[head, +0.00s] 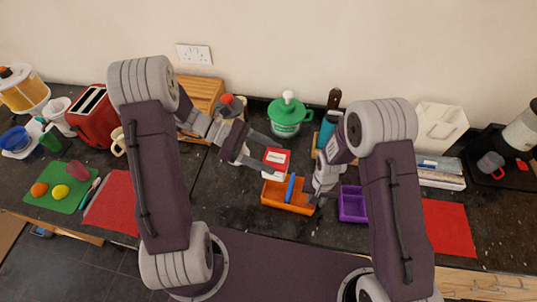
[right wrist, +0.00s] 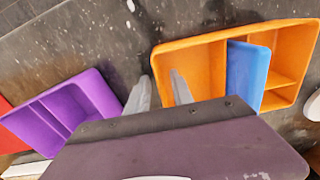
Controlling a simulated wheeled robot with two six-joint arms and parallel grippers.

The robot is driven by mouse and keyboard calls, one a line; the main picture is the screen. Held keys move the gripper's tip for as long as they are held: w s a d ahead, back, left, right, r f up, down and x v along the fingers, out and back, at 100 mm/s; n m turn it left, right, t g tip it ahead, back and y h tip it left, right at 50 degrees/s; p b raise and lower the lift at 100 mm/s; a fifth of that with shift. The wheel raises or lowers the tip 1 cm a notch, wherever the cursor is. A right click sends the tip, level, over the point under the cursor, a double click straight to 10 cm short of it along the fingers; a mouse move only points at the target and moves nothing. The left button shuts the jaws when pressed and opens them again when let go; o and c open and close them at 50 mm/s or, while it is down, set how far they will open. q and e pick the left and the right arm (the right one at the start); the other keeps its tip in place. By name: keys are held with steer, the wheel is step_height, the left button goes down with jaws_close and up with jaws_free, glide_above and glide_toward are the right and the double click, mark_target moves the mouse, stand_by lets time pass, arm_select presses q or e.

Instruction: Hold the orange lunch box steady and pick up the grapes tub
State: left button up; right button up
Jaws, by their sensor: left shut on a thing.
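A small tub (head: 276,160) with red sides and a white label, its lettering too small to read, is in the head view; I take it as the grapes tub. My left gripper (head: 275,160) is shut on it, just above the back of the orange lunch box (head: 291,208). The lunch box has compartments and an upright blue divider (right wrist: 246,72). My right gripper (right wrist: 159,76) is at the box's side wall, one finger outside and one inside, with a visible gap between the fingers. In the head view its fingertips are partly hidden.
A purple box (right wrist: 65,112) stands right of the lunch box in the head view. Red mats (head: 112,204) lie to either side. Dark counter is clear left of the lunch box.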

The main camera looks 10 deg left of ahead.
step_height(320, 180, up, 12)
steer(key=shift+f, duration=0.15)
steer(key=shift+s, duration=0.15)
